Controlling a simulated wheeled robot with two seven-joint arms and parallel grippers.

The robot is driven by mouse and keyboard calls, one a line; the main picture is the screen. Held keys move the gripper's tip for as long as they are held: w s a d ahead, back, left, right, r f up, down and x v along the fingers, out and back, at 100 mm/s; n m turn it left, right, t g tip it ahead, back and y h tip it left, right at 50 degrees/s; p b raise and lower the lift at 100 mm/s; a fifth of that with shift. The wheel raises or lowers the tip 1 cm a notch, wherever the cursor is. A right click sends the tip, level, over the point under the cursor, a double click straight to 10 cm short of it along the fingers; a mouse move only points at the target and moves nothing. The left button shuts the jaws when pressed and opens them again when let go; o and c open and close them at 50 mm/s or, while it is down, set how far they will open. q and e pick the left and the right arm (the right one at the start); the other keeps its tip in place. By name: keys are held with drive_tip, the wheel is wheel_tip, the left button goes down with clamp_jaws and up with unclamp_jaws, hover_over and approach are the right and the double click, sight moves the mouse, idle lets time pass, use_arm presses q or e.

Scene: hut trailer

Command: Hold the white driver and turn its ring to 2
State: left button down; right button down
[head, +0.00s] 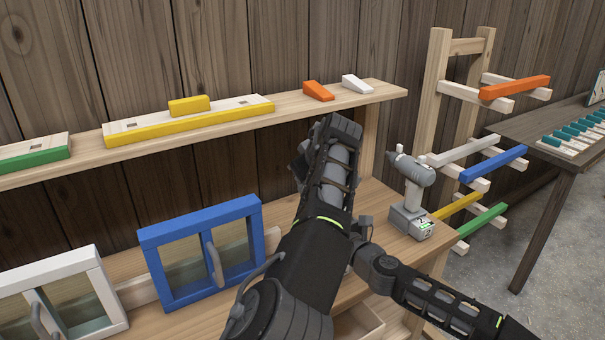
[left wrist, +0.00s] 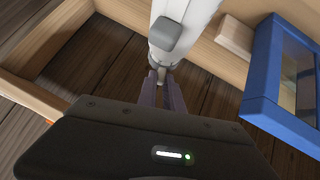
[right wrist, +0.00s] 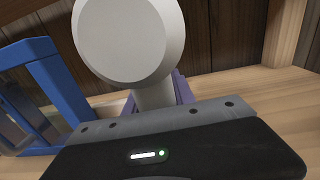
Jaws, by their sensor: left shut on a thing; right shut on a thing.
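The white driver shows close up in the right wrist view, where its pale round end (right wrist: 130,38) fills the upper middle. Below that end, my right gripper (right wrist: 155,98) is shut on the driver's narrower handle. In the left wrist view, the driver's white body (left wrist: 190,12) comes down from the top, with a grey block (left wrist: 170,36) on it. My left gripper (left wrist: 162,78) is shut on a narrow grey part below this block; I cannot tell if it is the ring. No ring number is readable. In the head view my arms hide the driver and both fingertips.
A grey driver (head: 413,172) stands upright on the bench to the right of my arms. A blue-framed window (head: 203,213) and a white-framed one (head: 60,262) stand at the left. A shelf (head: 300,110) with blocks runs behind. A rack (head: 434,75) with coloured bars stands at the right.

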use_arm(q)
drive_tip(key=shift+f, duration=0.15)
drive_tip(key=c, duration=1.5)
unclamp_jaws()
drive_tip(key=shift+s+r, duration=0.1)
drive_tip(key=shift+r, duration=0.1)
drive_tip(key=v, duration=1.1)
drive_tip(key=shift+s+d+r, duration=0.2)
drive_tip(key=shift+r, duration=0.05)
